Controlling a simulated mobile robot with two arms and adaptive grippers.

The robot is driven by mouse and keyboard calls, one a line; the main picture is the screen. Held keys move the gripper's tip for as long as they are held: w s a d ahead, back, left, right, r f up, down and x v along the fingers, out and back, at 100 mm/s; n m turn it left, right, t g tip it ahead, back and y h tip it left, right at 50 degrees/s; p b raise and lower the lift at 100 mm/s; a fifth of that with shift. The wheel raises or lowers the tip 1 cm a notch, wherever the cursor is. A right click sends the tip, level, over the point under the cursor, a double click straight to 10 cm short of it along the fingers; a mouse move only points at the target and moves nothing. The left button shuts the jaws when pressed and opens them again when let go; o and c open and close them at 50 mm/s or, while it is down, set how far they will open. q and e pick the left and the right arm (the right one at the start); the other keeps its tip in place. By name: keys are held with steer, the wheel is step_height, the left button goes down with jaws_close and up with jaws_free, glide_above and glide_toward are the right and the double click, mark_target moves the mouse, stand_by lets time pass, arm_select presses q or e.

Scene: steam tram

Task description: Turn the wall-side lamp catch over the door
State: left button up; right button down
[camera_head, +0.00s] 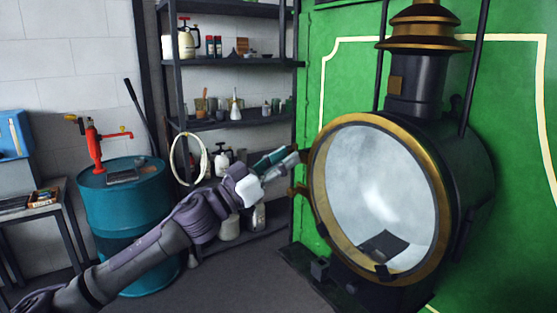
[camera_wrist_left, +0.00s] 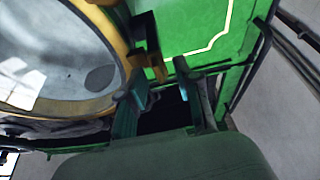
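The large round lamp (camera_head: 470,190) has a glass door (camera_head: 375,190) with a brass rim (camera_head: 438,165), which looks closed. A brass catch-like tab (camera_head: 298,190) sticks out at the rim's left side. In the left wrist view, a brass piece (camera_wrist_left: 150,62) on a dark bracket shows beside the rim. My left gripper (camera_head: 287,158) is just left of the rim, slightly above the tab in the picture. In the wrist view its two fingers (camera_wrist_left: 162,82) are apart with nothing between them, just short of the brass piece. Contact is not visible. My right gripper is out of view.
A green panel (camera_head: 343,72) stands behind the lamp. A dark shelf rack (camera_head: 240,62) with bottles and cans stands behind my left arm. A teal drum (camera_head: 125,215) with a red pump (camera_head: 94,148) is at the left. Grey floor (camera_head: 240,280) lies open below my arm.

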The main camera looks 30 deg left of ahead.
arm_select(q)
steer(key=c, duration=0.5)
jaws_close()
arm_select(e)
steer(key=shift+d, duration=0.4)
arm_select(q)
steer(key=shift+m, duration=0.3)
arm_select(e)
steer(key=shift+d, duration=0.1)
arm_select(q)
steer(key=shift+w+a+r+m+g+h+p, duration=0.1)
steer(key=shift+m+g+h+p, duration=0.95)
steer(key=shift+m, duration=2.55)
steer(key=shift+s+a+r+m+g+h+p, duration=0.15)
steer(key=shift+m+g+p, duration=1)
steer(key=shift+m, duration=2.45)
steer(key=shift+w+d+m+g+h+p, duration=0.15)
steer(key=shift+m+g+h+p, duration=0.45)
steer(key=shift+m+g, duration=2)
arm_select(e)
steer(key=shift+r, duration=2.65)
arm_select(q)
steer(key=shift+a+m+t, duration=0.1)
steer(key=shift+m+t, duration=0.9)
steer(key=shift+m, duration=0.1)
